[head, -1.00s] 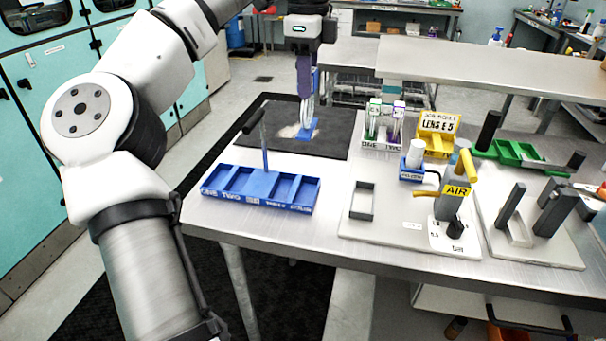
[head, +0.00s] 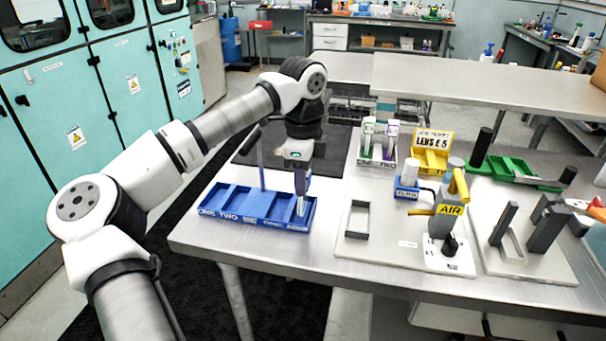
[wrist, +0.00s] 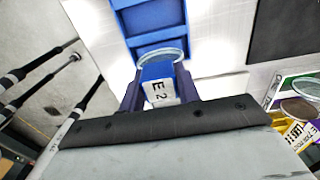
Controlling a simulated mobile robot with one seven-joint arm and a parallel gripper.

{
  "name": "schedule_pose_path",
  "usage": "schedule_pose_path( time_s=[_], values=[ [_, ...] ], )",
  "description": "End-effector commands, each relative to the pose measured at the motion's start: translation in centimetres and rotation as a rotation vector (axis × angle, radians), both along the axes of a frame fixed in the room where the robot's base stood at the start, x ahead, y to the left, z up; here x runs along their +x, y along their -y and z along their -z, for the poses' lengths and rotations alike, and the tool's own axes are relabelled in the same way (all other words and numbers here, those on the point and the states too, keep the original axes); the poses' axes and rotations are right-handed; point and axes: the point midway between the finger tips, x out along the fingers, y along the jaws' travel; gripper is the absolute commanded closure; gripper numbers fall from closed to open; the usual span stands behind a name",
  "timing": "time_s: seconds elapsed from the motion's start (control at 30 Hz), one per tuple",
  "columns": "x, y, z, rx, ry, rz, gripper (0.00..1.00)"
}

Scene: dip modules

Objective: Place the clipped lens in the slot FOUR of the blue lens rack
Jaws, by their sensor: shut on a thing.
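The blue lens rack (head: 238,213) lies on the steel table, with ONE and TWO readable at its left front; the labels to the right are too small to read. My gripper (head: 301,188) points down over the rack's right end. It is shut on a blue clip (wrist: 158,72) with a white label, which bears a clear round lens (wrist: 161,52). In the wrist view the rack (wrist: 152,18) is just beyond the lens. The lens's lower edge is low at the right-end compartment; I cannot tell whether it touches the rack.
Bare table lies in front of the rack.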

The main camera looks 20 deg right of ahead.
Motion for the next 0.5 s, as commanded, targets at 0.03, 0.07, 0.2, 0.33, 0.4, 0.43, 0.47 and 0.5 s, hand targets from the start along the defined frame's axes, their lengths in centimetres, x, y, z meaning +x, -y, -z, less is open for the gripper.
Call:
schedule_pose_path(
  time_s=[0.03,0.07,0.2,0.33,0.4,0.43,0.47,0.5],
  values=[
    [0.01,0.01,-0.03,-0.001,0.001,0.0,1.0],
    [0.02,0.0,-0.04,-0.001,0.001,0.0,1.0],
    [0.02,0.0,0.01,0.0,0.001,0.0,1.0],
    [0.04,0.0,0.36,0.0,0.002,0.0,0.67],
    [0.04,0.0,0.25,0.0,0.001,0.0,0.57],
    [0.03,0.01,0.25,0.0,0.001,0.0,0.54],
    [0.04,0.0,0.25,0.0,0.001,0.0,0.5],
    [0.04,0.0,0.25,0.0,0.001,0.0,0.46]
  ],
)
